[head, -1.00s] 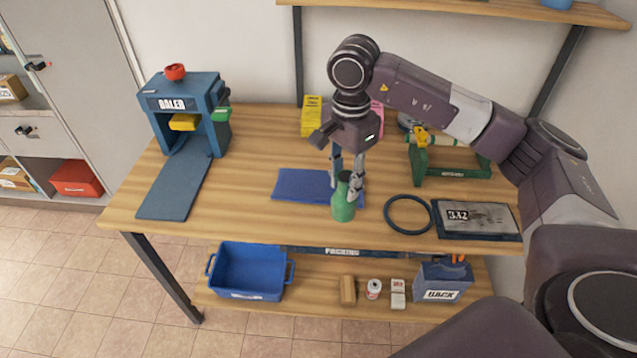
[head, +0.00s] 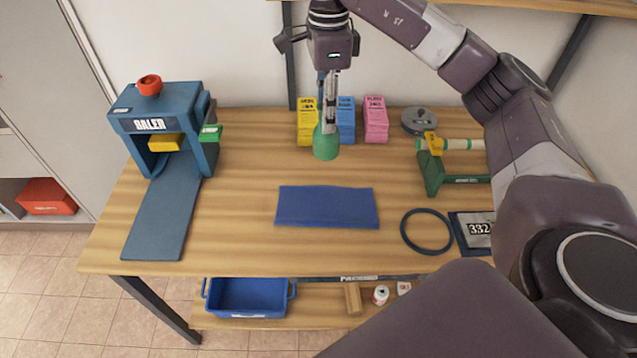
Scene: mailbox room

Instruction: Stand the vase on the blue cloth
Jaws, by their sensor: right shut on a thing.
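The green vase (head: 326,147) is held in my right gripper (head: 328,125), upright and raised above the table, its upper part hidden by the fingers. In the head view it shows above and behind the blue cloth (head: 327,207), in front of the coloured boxes. The blue cloth lies flat and bare near the middle of the wooden table (head: 240,240). My left gripper is not in view.
A blue baler (head: 165,125) stands at the left. Yellow (head: 307,120), blue (head: 346,120) and pink (head: 376,120) box stacks stand at the back. A dark ring (head: 427,231), a label plate (head: 478,230) and a green roll holder (head: 440,172) lie right.

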